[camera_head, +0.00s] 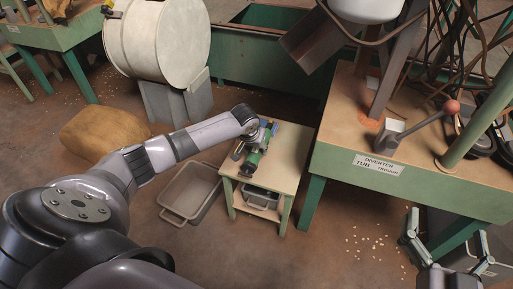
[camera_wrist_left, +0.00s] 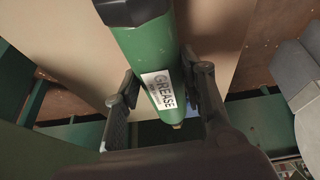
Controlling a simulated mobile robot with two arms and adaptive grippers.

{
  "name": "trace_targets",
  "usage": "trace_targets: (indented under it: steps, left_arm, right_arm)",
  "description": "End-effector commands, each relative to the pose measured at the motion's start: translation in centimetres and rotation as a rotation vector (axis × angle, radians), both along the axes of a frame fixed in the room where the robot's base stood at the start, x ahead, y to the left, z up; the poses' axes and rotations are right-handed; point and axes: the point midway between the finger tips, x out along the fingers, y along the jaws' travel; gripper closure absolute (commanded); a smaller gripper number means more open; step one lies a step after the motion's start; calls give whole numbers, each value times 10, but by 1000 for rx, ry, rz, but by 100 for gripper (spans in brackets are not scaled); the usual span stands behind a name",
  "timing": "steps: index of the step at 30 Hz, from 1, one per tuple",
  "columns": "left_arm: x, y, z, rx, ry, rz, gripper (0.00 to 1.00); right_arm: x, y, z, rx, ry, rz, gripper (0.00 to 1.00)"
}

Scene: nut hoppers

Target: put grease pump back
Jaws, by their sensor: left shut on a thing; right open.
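The grease pump (camera_head: 254,161) is a green cylinder with a dark end, over the top of the small wooden stand (camera_head: 288,150). In the left wrist view the pump (camera_wrist_left: 145,55) carries a white GREASE label and lies between the two dark fingers. My left gripper (camera_head: 258,140) is shut on the pump; its fingers also show in the left wrist view (camera_wrist_left: 166,100). I cannot tell whether the pump touches the stand top. My right gripper (camera_head: 447,236) is open and empty at the lower right, over the floor.
A grey bin (camera_head: 190,192) stands on the floor left of the stand, and another tray (camera_head: 262,197) is on its lower shelf. The diverter tub table (camera_head: 420,180) is close on the right. A sack (camera_head: 105,132) and a large drum (camera_head: 157,42) are at the back left.

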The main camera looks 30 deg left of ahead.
Motion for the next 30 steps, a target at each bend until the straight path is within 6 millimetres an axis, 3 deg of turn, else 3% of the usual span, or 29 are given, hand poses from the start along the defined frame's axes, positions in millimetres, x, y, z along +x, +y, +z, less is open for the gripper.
trace_targets:
  steps: [11, 12, 21, 30]
  left_arm:
    - [0, 0, -8, 0, -2, 0, 100]
    - [-1, 0, -10, 0, 2, 0, 61]
    - [0, 0, -9, 0, 0, 0, 43]
    - [0, 0, -7, 0, -1, 0, 43]
  right_arm:
    - [0, -1, -7, -10, 42, -2, 6]
    - [0, -1, -8, -10, 43, -2, 6]
    - [0, -1, -8, -11, 43, -3, 6]
    - [-1, -2, -8, -11, 42, -4, 6]
